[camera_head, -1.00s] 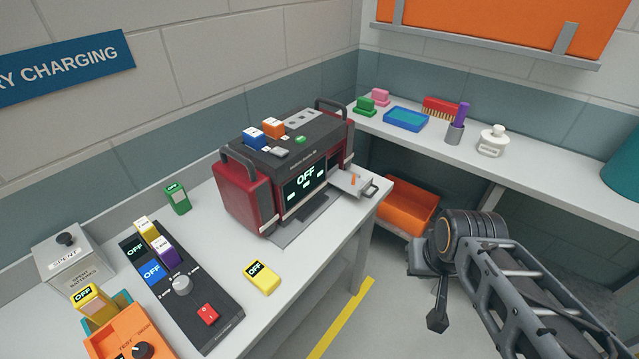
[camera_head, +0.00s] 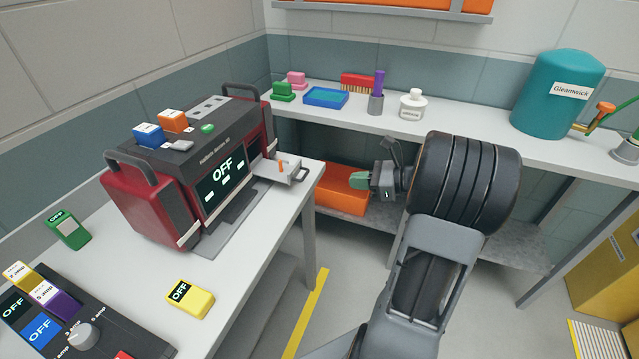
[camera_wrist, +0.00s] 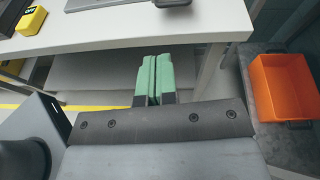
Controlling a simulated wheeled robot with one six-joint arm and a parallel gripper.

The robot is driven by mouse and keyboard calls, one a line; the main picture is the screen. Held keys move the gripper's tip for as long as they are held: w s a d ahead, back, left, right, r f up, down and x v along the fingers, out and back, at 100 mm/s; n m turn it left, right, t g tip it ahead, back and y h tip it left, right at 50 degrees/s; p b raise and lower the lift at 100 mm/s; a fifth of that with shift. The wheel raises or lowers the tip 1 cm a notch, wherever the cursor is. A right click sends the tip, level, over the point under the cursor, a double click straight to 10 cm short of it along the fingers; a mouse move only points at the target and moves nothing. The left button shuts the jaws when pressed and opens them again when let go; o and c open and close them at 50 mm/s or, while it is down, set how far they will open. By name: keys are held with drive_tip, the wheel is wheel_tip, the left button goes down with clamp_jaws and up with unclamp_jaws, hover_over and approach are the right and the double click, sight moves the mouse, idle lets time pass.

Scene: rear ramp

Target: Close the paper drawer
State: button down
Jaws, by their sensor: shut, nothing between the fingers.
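The paper drawer (camera_head: 277,171) is a light grey tray that sticks out from the right end of the red and black machine (camera_head: 198,165), with a dark handle (camera_head: 299,175) at its outer end and a small orange piece on it. In the wrist view, a dark handle (camera_wrist: 172,2) shows at the top edge, cut off by the frame. My gripper (camera_head: 356,180) is to the right of the drawer in the head view, apart from it. Its green fingers (camera_wrist: 153,76) are together and empty, below the table edge in the wrist view.
The white table (camera_head: 240,262) carries the machine and a yellow OFF block (camera_head: 190,299). An orange bin (camera_head: 335,200) sits on the low shelf behind my gripper. A back counter (camera_head: 345,115) holds small items and a teal tank (camera_head: 557,95). Floor in front is clear.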

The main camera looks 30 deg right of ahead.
drive_tip(key=w+a+f+m+t, duration=0.1)
drive_tip(key=w+a+f, duration=0.2)
drive_tip(key=w+a, duration=0.4)
drive_tip(key=w, duration=0.3)
drive_tip(key=shift+a, duration=0.3)
drive_tip(key=shift+f, duration=0.1)
